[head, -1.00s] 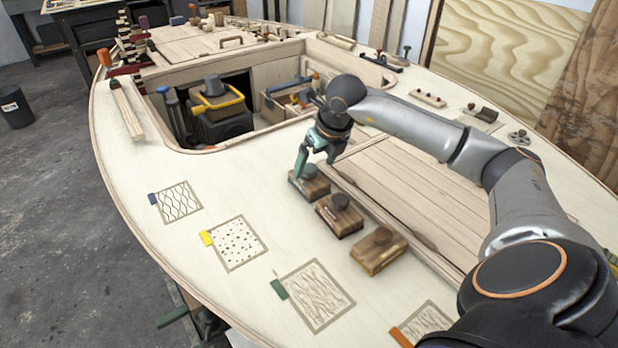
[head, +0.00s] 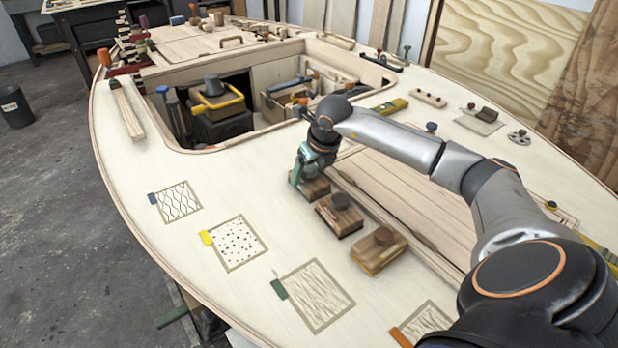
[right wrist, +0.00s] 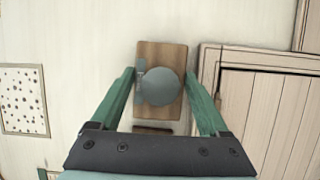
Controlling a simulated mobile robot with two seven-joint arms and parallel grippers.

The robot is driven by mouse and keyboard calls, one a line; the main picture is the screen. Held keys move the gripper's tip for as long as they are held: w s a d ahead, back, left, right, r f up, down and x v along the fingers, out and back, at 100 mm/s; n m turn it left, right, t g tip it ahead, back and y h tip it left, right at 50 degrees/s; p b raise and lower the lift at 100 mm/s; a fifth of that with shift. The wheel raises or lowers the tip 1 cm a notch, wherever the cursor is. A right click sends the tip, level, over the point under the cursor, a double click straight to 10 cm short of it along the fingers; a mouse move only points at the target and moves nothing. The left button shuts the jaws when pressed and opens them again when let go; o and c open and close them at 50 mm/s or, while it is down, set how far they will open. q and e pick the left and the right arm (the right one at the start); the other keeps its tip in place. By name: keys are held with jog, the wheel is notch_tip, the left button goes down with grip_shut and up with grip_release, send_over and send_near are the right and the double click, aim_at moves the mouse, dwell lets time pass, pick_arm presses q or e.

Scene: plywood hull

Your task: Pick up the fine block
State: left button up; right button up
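Three wooden blocks with round knobs stand in a row on the pale deck. The far block (head: 318,188) has a grey-blue knob; the middle block (head: 338,220) has a dark knob and the near block (head: 378,256) a brown one. My right gripper (head: 302,178) is down at the far block. In the right wrist view this block (right wrist: 160,51) lies between the open green fingers, one along each side, with its knob and a small grey-green tag in sight. I cannot tell whether the fingers touch it. I read no grade on the blocks. My left gripper is out of view.
Patterned squares with coloured tabs lie left of the blocks, among them a dotted square (head: 236,243) and a wavy-line square (head: 179,202). An open well (head: 215,135) with tools lies behind. The slatted hatch (head: 420,195) is to the right.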

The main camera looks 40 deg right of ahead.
jog(key=c, duration=0.9)
jog(key=shift+c, duration=0.2)
jog(key=shift+r, duration=0.2)
jog(key=shift+r, duration=0.2)
notch_tip(320, 180, up, 2)
jog(key=shift+r, duration=0.15)
jog(key=s+a+r, duration=0.9)
jog(key=a+r, duration=0.1)
jog(key=shift+s+a, duration=0.15)
jog(key=shift+s, duration=0.15)
